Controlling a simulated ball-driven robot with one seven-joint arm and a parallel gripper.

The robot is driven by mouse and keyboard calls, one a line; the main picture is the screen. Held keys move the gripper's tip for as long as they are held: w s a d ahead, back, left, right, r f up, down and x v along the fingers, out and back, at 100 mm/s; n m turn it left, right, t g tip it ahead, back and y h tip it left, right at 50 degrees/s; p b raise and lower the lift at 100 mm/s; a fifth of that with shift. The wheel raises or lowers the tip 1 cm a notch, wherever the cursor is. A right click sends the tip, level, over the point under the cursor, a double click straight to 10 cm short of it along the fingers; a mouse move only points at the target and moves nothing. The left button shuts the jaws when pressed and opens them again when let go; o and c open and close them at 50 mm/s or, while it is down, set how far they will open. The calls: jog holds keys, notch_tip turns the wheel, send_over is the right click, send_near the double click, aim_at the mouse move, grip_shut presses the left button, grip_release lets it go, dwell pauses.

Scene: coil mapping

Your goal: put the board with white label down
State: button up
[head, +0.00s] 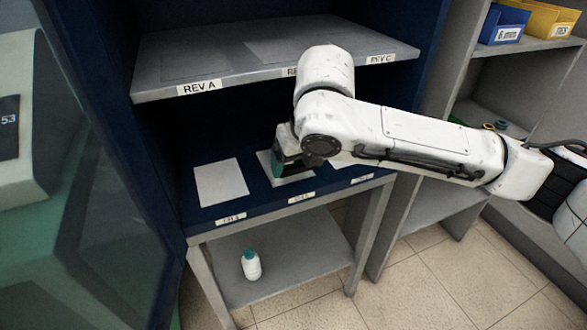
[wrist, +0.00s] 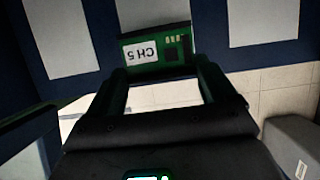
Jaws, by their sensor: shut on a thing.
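In the wrist view, a small green board (wrist: 140,66) with a white label reading CH 5 and a dark chip is between the fingers of my gripper (wrist: 160,78), which is shut on it. Behind the board is a white pad (wrist: 140,12) on the dark blue shelf. In the head view my gripper (head: 287,160) is over the middle white pad (head: 267,163) of the lower blue shelf (head: 262,206) and covers part of it. I cannot tell whether the board touches the pad.
Another white pad (head: 220,182) lies bare to the left; a third (head: 345,160) is partly behind my arm. An upper shelf (head: 230,57) with REV labels overhangs the back. A white bottle (head: 251,267) stands below. Blue (head: 503,25) and yellow (head: 548,20) bins are at upper right.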

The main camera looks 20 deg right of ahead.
aim_at(294, 166)
jog(key=shift+w, duration=1.4)
jog(key=shift+s+f+b, duration=0.1)
jog(key=shift+f+b, duration=0.8)
jog(key=shift+f, duration=0.8)
jog(key=shift+f, duration=0.15)
jog(key=o, duration=0.8)
jog(key=shift+o, duration=0.2)
